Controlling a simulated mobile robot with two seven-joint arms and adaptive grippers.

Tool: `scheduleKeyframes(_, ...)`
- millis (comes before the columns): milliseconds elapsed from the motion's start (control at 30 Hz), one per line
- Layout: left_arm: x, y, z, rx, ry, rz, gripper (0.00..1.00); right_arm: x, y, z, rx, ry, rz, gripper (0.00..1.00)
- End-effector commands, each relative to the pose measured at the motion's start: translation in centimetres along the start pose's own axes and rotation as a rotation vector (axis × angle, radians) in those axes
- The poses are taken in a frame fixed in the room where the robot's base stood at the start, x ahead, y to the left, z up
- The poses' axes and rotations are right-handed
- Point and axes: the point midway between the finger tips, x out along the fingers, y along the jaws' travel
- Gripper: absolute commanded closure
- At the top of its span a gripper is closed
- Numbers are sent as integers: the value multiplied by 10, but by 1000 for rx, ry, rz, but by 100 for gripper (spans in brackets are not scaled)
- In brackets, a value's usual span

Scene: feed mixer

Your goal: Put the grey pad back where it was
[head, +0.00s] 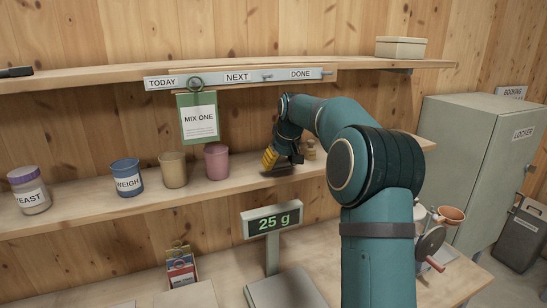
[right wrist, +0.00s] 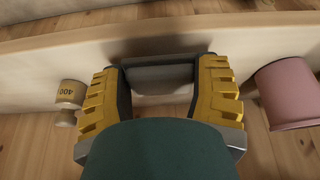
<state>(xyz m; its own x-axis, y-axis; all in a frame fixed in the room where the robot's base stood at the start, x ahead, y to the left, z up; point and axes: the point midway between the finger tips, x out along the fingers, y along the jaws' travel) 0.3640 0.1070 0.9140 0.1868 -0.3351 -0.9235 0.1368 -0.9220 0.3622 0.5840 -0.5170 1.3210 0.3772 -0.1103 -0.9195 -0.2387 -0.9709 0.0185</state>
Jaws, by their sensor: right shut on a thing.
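The grey pad (head: 279,171) is at the shelf to the right of the pink cup, a thin dark flat piece below my right gripper (head: 271,160). In the right wrist view the pad (right wrist: 160,76) shows as a grey block between the two yellow-and-black fingers of the gripper (right wrist: 160,66). The gripper is shut on it. I cannot tell whether the pad touches the shelf board. My left gripper is not in view.
The pink cup (head: 216,162) stands to the left, and a brass weight (right wrist: 70,94) marked 400 is on the other side. The wooden shelf (head: 110,204) also holds beige and blue cups and a yeast jar. A scale display (head: 272,222) reads 25 g below.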

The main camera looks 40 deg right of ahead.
Motion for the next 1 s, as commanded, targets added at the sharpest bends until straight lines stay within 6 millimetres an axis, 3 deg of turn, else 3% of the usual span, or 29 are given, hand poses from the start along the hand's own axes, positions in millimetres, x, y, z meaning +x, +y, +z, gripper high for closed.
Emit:
scheduleKeyframes(567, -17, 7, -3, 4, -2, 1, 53, 19, 2, -46, 0, 0, 0, 76)
scheduleKeyframes(733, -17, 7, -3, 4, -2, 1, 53, 32, 2, -40, 0, -1, -1, 76)
scheduleKeyframes(1000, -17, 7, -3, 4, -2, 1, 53, 33, 2, -39, 0, 1, 0, 76)
